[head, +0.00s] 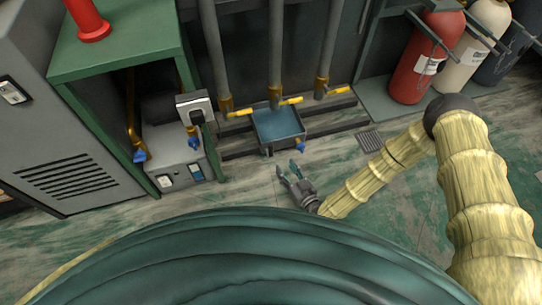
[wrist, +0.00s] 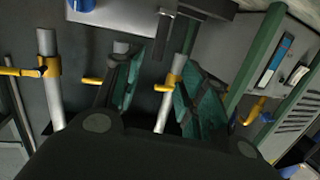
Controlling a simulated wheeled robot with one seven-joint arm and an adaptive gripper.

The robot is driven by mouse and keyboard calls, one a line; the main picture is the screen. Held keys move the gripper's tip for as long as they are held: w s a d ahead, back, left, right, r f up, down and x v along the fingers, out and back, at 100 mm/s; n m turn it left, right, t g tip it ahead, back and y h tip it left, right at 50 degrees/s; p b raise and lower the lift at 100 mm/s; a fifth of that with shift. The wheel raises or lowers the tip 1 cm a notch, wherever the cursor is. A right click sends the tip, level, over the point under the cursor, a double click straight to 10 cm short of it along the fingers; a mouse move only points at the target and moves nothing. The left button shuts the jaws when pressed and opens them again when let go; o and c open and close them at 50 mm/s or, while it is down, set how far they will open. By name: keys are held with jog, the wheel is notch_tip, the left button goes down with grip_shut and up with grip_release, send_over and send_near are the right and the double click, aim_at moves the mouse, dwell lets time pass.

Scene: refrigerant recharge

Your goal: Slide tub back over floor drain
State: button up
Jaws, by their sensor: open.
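The tub (head: 278,126) is a shallow grey tray with a blue inside, on the floor below the middle pipe in the head view. The floor drain (head: 369,140) is a small slatted grate to the tub's right, uncovered, with a strip of floor between them. My gripper (head: 289,168) is just in front of the tub, apart from it, open and empty. In the wrist view its two green-padded fingers (wrist: 167,65) are spread with nothing between them.
Three grey pipes with yellow valves (head: 290,101) stand behind the tub. A green-framed bench with a grey machine (head: 178,158) stands at left. Red (head: 414,72) and cream (head: 480,45) cylinders stand at back right. The floor around the drain looks clear.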

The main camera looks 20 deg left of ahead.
aim_at(272, 150)
jog(key=shift+t+y, duration=0.5)
jog(key=shift+t, duration=0.2)
jog(key=b+x, duration=0.2)
jog(key=x, duration=0.1)
jog(key=f+b+x, duration=0.1)
jog(key=b+x, duration=0.1)
jog(key=x, duration=0.2)
jog(key=f+b+x, duration=0.1)
jog(key=b+x, duration=0.1)
jog(key=x, duration=0.1)
jog(key=shift+w+a+f, duration=0.25)
jog(key=shift+w, duration=0.05)
jog(key=shift+b+x, duration=0.35)
jog(key=shift+x, duration=0.7)
jog(key=shift+r, duration=0.15)
grip_shut()
